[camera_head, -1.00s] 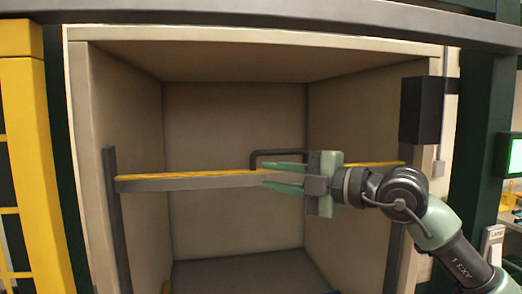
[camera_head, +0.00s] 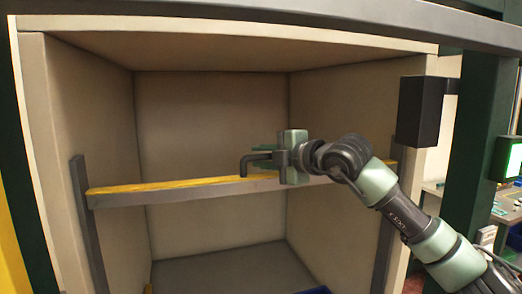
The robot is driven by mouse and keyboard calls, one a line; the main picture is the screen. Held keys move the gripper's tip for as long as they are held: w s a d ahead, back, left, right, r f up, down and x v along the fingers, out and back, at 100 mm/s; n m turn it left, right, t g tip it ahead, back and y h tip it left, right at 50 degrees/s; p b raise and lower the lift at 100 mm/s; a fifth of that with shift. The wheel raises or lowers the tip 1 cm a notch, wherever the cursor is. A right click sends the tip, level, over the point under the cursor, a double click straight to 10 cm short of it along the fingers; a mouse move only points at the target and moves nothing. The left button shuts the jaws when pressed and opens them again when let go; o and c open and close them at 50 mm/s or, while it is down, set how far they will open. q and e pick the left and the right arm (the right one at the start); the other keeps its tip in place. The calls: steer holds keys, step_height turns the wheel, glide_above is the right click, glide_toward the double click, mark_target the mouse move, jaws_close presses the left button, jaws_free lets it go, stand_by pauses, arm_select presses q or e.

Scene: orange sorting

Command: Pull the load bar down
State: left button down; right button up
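The load bar (camera_head: 140,194) is a grey bar with a yellow top edge. It spans the front of a large beige box between two dark upright rails and sits slightly tilted in the picture. A black bracket-shaped handle (camera_head: 243,166) stands up from its middle. My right gripper (camera_head: 262,156), with green fingers, is at the handle from the right. One finger lies above the handle's top; the lower finger is largely hidden, so I cannot tell whether the fingers are closed on it. My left gripper is not in view.
The beige box (camera_head: 200,110) is open at the front, with clear space below the bar. A blue edge (camera_head: 318,291) shows at the bottom. A black box (camera_head: 420,110) hangs at the right, near a dark green post (camera_head: 482,130) and a lit green screen (camera_head: 510,158).

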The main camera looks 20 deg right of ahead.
steer(key=shift+w+f, duration=0.1)
steer(key=shift+w, duration=0.05)
jaws_close()
stand_by(1.4)
